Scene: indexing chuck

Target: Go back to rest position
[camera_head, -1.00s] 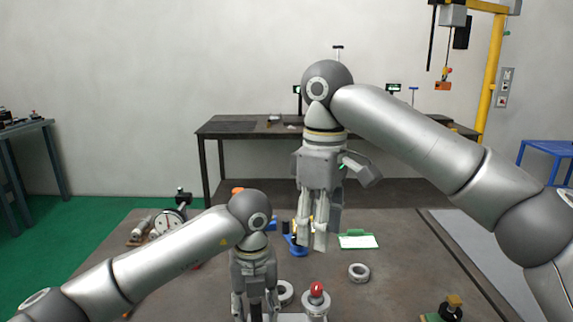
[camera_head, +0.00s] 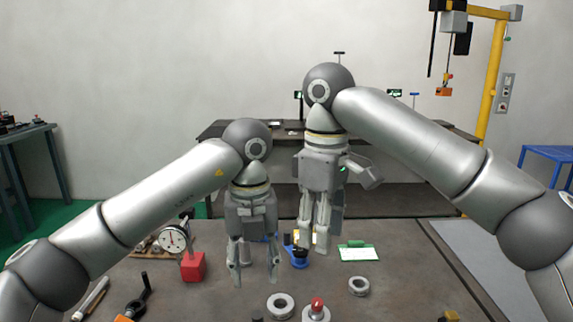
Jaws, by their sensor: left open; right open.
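My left gripper (camera_head: 255,274) hangs pointing down above the near table, left of the middle. It is open, with nothing between its fingers. My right gripper (camera_head: 313,244) hangs pointing down to the right of it and a little higher in the picture. It is open, and no held object shows. Below the grippers, a grey ring (camera_head: 280,306) lies on the table, and a round metal fixture with a red knob (camera_head: 317,305) stands beside it at the bottom edge. A second grey ring (camera_head: 359,286) lies further right.
A dark bench (camera_head: 400,202) stands behind. Open table lies to the right.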

